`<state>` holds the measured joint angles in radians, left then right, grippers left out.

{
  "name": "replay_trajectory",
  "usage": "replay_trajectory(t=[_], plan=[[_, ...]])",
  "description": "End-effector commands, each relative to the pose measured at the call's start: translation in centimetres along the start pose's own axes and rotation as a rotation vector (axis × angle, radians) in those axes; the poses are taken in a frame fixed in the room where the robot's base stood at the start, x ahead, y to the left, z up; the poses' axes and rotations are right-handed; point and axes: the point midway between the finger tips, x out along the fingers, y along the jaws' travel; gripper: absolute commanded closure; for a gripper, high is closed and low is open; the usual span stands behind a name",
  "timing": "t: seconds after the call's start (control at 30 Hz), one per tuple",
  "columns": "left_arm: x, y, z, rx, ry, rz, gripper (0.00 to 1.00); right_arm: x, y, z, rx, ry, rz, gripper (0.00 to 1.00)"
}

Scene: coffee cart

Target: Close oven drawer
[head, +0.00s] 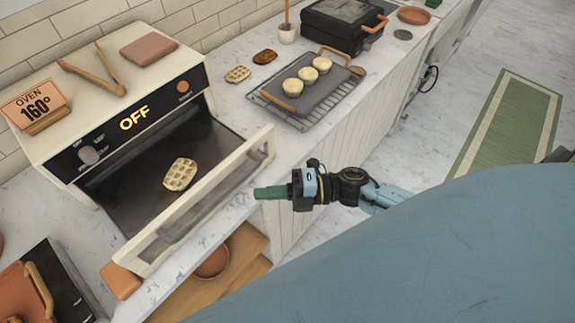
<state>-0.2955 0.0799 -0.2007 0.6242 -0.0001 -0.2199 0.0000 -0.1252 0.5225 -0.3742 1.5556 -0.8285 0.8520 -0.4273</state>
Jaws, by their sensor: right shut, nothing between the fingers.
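The oven (140,115) stands on the counter at the left, with "OFF" lit on its front panel. Its drawer (205,192) is pulled out toward me, with a pale frame and a glass front. A waffle (180,174) lies inside on the dark floor of the drawer. My right gripper (258,192) is shut and empty, its green fingers pointing left, just in front of the drawer's front near its right end. I cannot tell whether the fingertips touch the drawer. My left gripper is not in view.
A tray with several pale round buns (303,80) sits on a wire rack (322,104) right of the oven. A black grill (343,26) stands behind it. Tongs (95,72) and a sign (36,103) are on the oven top. A bowl (212,262) sits on a lower shelf.

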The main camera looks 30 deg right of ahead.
Motion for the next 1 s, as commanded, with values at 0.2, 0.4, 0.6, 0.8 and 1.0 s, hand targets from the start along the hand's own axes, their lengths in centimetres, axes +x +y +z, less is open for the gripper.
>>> replay_trajectory(t=[0.2,0.4,0.6,0.8,1.0], plan=[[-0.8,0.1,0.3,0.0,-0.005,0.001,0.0,3.6,0.1,1.4,-0.001,-0.004,0.001,1.0],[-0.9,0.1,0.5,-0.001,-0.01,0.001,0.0,4.9,0.0,2.6,0.002,-0.003,0.0,1.0],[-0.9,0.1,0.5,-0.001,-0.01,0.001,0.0,5.1,-0.1,2.9,0.002,-0.002,-0.001,1.0],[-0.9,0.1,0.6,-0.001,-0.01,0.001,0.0,5.1,-0.1,2.9,0.002,-0.003,-0.001,1.0],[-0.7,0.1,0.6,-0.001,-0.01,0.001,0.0,5.1,-0.1,3.5,0.001,-0.015,0.0,1.0]])
